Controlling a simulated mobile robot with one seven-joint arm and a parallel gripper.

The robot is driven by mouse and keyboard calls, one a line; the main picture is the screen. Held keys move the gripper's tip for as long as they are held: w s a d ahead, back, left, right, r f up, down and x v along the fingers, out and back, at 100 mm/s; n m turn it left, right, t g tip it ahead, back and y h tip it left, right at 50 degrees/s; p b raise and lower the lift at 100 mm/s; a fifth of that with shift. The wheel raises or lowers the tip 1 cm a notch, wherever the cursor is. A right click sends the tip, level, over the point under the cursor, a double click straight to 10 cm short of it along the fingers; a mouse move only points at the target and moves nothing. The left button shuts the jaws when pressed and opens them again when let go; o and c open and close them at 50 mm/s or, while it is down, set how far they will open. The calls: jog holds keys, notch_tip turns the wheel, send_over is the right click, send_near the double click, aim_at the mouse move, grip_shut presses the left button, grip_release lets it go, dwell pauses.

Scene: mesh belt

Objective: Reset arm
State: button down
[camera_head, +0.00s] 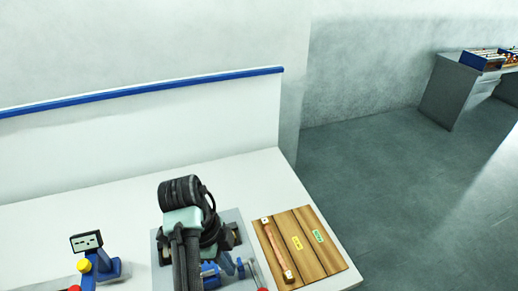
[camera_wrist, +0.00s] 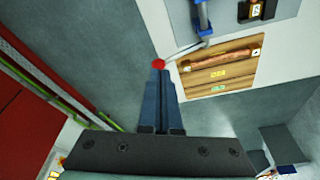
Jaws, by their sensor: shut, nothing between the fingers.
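My gripper (camera_wrist: 159,72) shows in the wrist view as two blue-grey fingers. They are shut together with nothing between them. The fingertips overlap the red end of a thin-shafted tool (camera_wrist: 158,63) near the bench edge, but I cannot tell whether they touch it. In the head view my dark arm rises at the bottom centre, and my gripper cannot be made out there. The tool's grey shaft (camera_head: 257,272) shows at the bottom edge of that view, right of my arm.
A blue device with a yellow knob (camera_head: 84,265) stands left. Open grey floor (camera_head: 370,190) lies beyond; a grey table (camera_head: 452,90) stands far right.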

jog(key=w+d+r+n+t+y+b, duration=0.15)
jog(key=w+r+n+t+b, duration=0.35)
jog(key=w+r+t, duration=0.5)
notch_tip(320, 180, up, 13)
jog(key=w+d+n+t+b, duration=0.2)
jog(key=n+t, duration=0.3)
jog(key=s+d+r+n+t+b, duration=0.1)
jog(key=s+r+n+t, duration=0.3)
jog(key=s+r, duration=0.6)
jog(key=s+d+r+n+t+y+b, duration=0.1)
jog(key=s+r+n+t, duration=0.4)
jog(key=r, duration=0.9)
jog(key=s+t+b, duration=0.1)
jog(key=s+t, duration=0.2)
jog(key=s, duration=0.2)
jog(key=shift+d+r+t, duration=0.25)
jog(key=shift+r+t, duration=0.05)
jog(key=shift+w, duration=0.1)
